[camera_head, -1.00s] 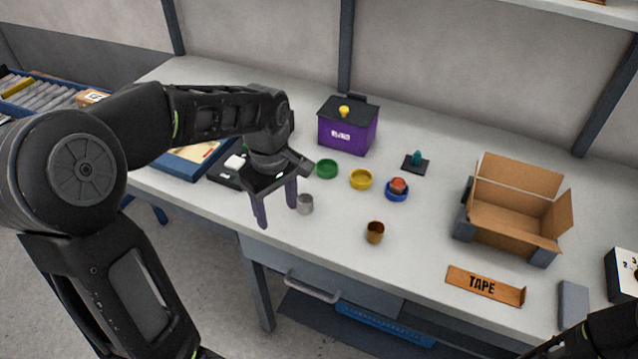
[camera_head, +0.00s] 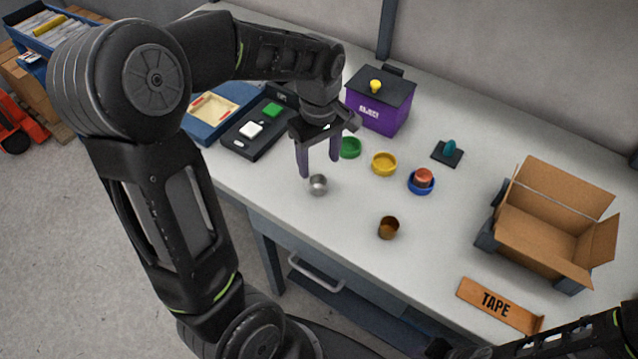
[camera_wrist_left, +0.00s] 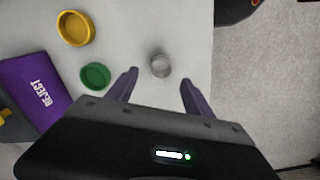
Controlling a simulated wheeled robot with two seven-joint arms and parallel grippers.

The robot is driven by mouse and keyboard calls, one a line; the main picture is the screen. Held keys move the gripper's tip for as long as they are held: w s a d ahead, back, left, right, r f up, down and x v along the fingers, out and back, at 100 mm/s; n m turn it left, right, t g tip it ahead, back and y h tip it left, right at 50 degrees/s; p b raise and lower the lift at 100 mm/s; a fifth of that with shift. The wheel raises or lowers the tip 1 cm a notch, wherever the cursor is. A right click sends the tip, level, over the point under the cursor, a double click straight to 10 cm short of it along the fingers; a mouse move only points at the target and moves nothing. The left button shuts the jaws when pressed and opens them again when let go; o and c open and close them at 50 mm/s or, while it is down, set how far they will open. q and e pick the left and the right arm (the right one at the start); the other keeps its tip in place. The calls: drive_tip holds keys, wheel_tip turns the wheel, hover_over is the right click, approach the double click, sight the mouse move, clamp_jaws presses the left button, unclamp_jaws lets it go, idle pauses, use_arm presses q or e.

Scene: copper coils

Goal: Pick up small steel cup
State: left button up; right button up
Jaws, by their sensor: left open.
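The small steel cup (camera_head: 318,185) stands on the grey bench near its front edge. In the left wrist view the cup (camera_wrist_left: 160,66) lies ahead of the gap between my fingers, a little blurred. My left gripper (camera_head: 320,168) is open and empty, its fingers pointing down just behind the cup in the head view. It also shows in the left wrist view (camera_wrist_left: 158,78). Whether the fingers touch the cup cannot be told. Of my right arm only a dark part shows at the lower right of the head view; its fingertips are not clearly seen.
Near the cup are a green ring (camera_head: 350,147), a yellow ring (camera_head: 384,163), a blue ring (camera_head: 421,187) holding a red object, and a copper cup (camera_head: 388,228). A purple reject box (camera_head: 379,107) stands behind.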

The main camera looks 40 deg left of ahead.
sight(318, 176)
use_arm(q)
drive_tip(key=shift+f, duration=0.4)
drive_tip(key=shift+f, duration=0.1)
wheel_tip(318, 176, down, 5)
drive_tip(key=shift+f+p, duration=0.1)
drive_tip(key=shift+p, duration=0.5)
drive_tip(key=shift+c, duration=0.4)
clamp_jaws()
